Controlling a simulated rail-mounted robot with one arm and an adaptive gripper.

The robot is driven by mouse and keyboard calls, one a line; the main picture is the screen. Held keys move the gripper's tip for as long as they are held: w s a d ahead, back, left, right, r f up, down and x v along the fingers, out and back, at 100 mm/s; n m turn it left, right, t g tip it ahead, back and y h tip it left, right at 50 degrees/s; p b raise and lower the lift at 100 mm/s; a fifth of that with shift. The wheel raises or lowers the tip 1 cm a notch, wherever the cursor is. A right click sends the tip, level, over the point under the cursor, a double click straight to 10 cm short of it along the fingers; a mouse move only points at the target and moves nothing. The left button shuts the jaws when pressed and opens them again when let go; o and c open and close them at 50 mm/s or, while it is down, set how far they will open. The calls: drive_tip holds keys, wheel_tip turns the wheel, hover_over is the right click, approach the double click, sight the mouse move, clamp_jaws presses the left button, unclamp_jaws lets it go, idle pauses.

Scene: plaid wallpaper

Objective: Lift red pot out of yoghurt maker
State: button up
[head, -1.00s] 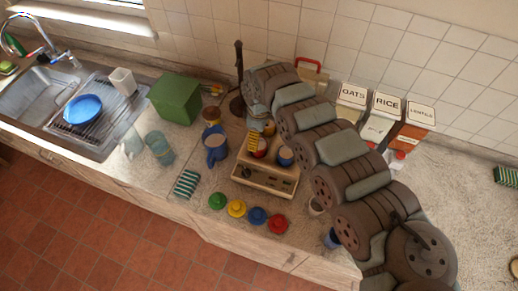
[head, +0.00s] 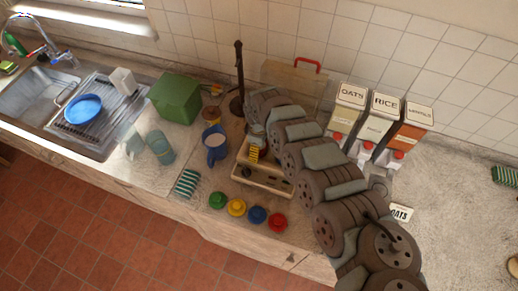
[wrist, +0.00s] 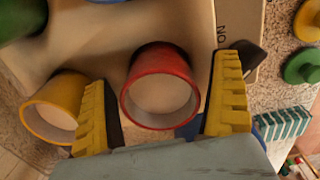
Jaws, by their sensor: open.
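The cream yoghurt maker (head: 262,180) stands on the counter, partly hidden by my arm. In the wrist view the red pot (wrist: 160,88), round with pale contents, sits in it, and a yellow pot (wrist: 55,105) is to its left. A sliver of blue shows below the red pot. My gripper (wrist: 163,68) is open, with one yellow ribbed finger on each side of the red pot in the picture; the left finger is between the red and yellow pots. Contact cannot be told. In the head view a yellow finger (head: 254,153) shows above the maker; the red pot is hidden.
Green (head: 217,200), yellow (head: 236,207), blue (head: 257,215) and red (head: 277,222) lids line the counter before the maker. A blue jug (head: 214,146) and striped sponge (head: 187,183) are to the left. Canisters (head: 383,112) stand behind my arm.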

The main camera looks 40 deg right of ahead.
drive_tip(key=c, duration=1.4)
drive_tip(key=shift+r+p, duration=0.3)
drive_tip(key=shift+p, duration=0.1)
